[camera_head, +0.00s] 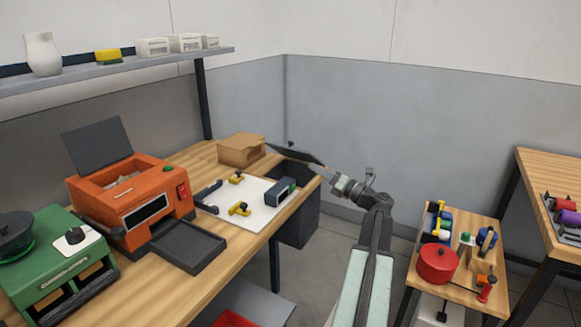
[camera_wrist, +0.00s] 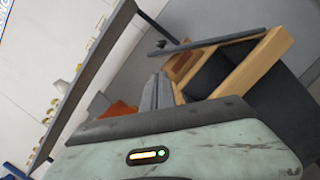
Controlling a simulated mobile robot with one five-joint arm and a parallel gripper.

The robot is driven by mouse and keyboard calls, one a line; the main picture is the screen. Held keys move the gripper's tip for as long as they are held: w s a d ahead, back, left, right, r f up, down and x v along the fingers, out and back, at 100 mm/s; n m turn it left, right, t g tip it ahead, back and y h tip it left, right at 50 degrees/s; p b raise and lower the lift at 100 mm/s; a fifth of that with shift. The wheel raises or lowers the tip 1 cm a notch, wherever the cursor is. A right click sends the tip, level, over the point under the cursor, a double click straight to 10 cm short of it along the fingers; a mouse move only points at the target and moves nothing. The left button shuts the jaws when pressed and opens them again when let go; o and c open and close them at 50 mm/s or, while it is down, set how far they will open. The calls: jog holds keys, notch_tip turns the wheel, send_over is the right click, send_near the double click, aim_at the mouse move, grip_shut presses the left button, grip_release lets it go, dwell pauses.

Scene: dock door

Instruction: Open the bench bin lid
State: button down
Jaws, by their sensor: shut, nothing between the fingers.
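The dark bench bin (camera_head: 300,222) hangs at the right end of the wooden bench; its dark side also shows in the wrist view (camera_wrist: 275,100). Its dark flat lid (camera_head: 293,154) stands raised and tilted above the bin's opening, with a clear gap under it. In the wrist view the lid (camera_wrist: 215,41) shows nearly edge-on. My gripper (camera_head: 333,173) is shut and empty, just right of the lid's lower right edge. Its fingers (camera_wrist: 157,92) also show in the wrist view. I cannot tell whether they touch the lid.
A cardboard box (camera_head: 241,149) stands behind a white mat (camera_head: 225,205) with clamps and a dark blue device. An orange machine (camera_head: 130,195) and a green one (camera_head: 65,260) stand further left. A low table (camera_head: 450,290) with a red pot is at right. Floor between is clear.

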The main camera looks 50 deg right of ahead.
aim_at(297, 151)
jog(key=p+x, duration=0.2)
jog(key=x, duration=0.8)
jog(key=shift+f, duration=0.25)
jog(key=shift+w+a+r, duration=0.1)
jog(key=shift+w+a, duration=0.05)
